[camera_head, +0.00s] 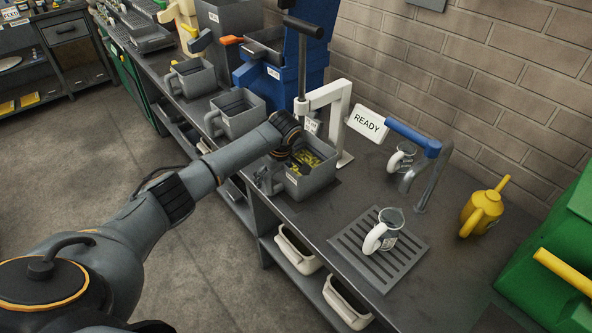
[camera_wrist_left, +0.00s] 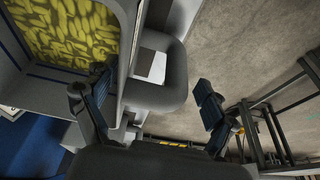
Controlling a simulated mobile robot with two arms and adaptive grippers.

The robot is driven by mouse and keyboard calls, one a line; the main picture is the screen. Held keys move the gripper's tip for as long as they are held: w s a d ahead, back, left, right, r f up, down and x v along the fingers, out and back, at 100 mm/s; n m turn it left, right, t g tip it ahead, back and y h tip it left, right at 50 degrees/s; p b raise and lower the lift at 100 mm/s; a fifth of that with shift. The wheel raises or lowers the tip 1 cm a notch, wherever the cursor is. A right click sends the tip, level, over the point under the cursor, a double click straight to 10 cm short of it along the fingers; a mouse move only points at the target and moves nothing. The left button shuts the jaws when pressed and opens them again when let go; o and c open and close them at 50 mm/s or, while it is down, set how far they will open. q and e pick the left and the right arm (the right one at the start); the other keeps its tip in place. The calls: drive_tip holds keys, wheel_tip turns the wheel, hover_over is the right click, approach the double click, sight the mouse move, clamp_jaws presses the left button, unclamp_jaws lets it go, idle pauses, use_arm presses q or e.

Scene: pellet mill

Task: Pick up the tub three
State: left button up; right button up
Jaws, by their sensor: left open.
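A grey tub with yellow pellets (camera_head: 312,178) stands on the dark bench below the white frame. I cannot read a number on it, so I cannot tell if it is tub three. My left gripper (camera_head: 268,181) is open at the tub's near left side, its fingers partly hidden by shadow and the arm. In the left wrist view the tub's pellets (camera_wrist_left: 72,30) fill the upper left. Its grey handle (camera_wrist_left: 172,78) lies between the spread fingers of my left gripper (camera_wrist_left: 154,86). One finger is close to the tub wall; contact is unclear. My right gripper is not in view.
Two more grey tubs (camera_head: 236,112) (camera_head: 191,78) stand farther along the bench. A white jug (camera_head: 383,232) sits on a drain grate (camera_head: 352,252), with a yellow can (camera_head: 482,212) at right. A READY sign (camera_head: 367,122) and press lever (camera_head: 303,60) rise behind the tub.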

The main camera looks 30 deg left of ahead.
use_arm(q)
drive_tip(key=shift+r, duration=0.1)
drive_tip(key=c, duration=1.7)
drive_tip(key=shift+r, duration=0.15)
drive_tip(key=shift+w+r, duration=0.1)
drive_tip(key=shift+r, duration=0.1)
wheel_tip(320, 180, up, 3)
drive_tip(key=shift+f+b, duration=0.1)
drive_tip(key=shift+b, duration=0.5)
drive_tip(key=shift+s+d+b, duration=0.3)
drive_tip(key=shift+s+d, duration=0.85)
drive_tip(key=shift+d, duration=1.65)
drive_tip(key=shift+s+d+b, duration=0.25)
drive_tip(key=shift+s+d, duration=0.95)
drive_tip(key=shift+d, duration=1.55)
drive_tip(key=shift+s+d+b, duration=0.3)
drive_tip(key=shift+s+d, duration=0.85)
drive_tip(key=shift+d, duration=1.65)
drive_tip(key=o, duration=1.1)
clamp_jaws()
